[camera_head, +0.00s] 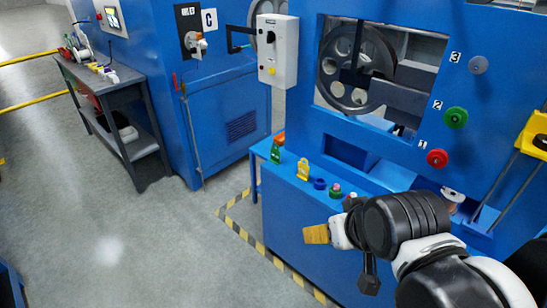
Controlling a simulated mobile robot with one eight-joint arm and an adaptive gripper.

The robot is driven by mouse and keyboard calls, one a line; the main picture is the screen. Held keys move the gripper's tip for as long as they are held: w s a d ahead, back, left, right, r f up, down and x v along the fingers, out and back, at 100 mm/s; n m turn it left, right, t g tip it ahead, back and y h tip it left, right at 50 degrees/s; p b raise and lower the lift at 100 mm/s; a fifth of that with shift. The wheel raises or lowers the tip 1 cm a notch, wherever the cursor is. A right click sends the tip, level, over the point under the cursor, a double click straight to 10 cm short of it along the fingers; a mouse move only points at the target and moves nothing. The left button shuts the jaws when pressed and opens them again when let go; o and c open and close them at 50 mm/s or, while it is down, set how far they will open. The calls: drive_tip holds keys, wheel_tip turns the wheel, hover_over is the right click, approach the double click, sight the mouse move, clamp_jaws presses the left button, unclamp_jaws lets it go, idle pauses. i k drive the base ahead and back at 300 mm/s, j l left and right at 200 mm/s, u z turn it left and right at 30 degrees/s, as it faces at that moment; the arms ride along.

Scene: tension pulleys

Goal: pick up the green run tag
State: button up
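A small green piece (275,154) stands at the far left end of the blue machine's ledge, with an orange piece (279,139) just behind it. It looks like the green run tag, but it is too small to read. My gripper (318,234) is in front of the ledge, to the lower right of the green piece and well apart from it. A yellow-brown block shows at its tip. I cannot tell whether this is part of the gripper or something held. The fingers are not clearly seen.
Along the ledge stand a yellow tag-like piece (303,170), a blue ring (320,184) and a green-and-pink knob (336,190). A grey cart (120,135) stands left. Floor between is clear.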

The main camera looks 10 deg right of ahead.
sight(275, 154)
drive_tip(key=i+j+z, duration=0.4)
drive_tip(key=j, duration=0.9)
drive_tip(key=i+j+z, duration=0.1)
drive_tip(key=j+z, duration=0.3)
drive_tip(key=j, duration=0.95)
drive_tip(key=j+z, duration=0.4)
drive_tip(key=j, duration=1)
